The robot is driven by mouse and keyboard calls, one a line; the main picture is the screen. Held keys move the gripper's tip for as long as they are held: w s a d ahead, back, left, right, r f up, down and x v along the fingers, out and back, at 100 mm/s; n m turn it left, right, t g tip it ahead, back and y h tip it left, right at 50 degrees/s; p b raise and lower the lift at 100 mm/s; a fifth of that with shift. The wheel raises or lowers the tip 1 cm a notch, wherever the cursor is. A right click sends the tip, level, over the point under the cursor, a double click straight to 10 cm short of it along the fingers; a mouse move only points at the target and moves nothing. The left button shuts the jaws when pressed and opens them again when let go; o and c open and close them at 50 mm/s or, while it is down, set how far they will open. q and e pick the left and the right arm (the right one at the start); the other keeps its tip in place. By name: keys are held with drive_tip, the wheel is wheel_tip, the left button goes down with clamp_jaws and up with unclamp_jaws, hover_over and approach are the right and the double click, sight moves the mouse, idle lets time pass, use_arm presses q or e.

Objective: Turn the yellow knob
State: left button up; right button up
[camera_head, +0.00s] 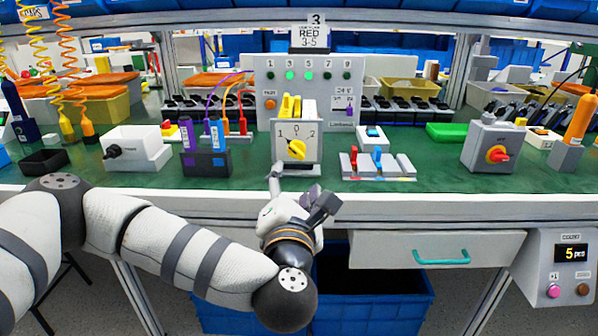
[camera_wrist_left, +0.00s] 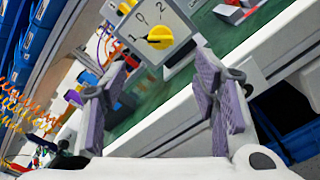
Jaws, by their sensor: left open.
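The yellow knob (camera_head: 296,149) sits on the pale square face of a switch box (camera_head: 311,158) marked 1, 0 and 2, near the bench's front edge. In the head view its pointer end leans up and left, toward the 1. The knob also shows in the left wrist view (camera_wrist_left: 159,37), ahead of the fingers. My left gripper (camera_head: 298,190) is in front of and below the box, apart from the knob. In the left wrist view its two padded fingers (camera_wrist_left: 160,95) are spread with nothing between them. My right gripper is in neither view.
A grey box with a red and yellow rotary switch (camera_head: 497,152) stands at the right. A white box with a black knob (camera_head: 135,150) stands at the left. A drawer (camera_head: 440,249) is below the bench edge.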

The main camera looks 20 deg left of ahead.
sight(297, 153)
use_arm(q)
drive_tip(key=x, duration=1.1)
drive_tip(key=shift+w, duration=0.3)
drive_tip(key=c, duration=1.2)
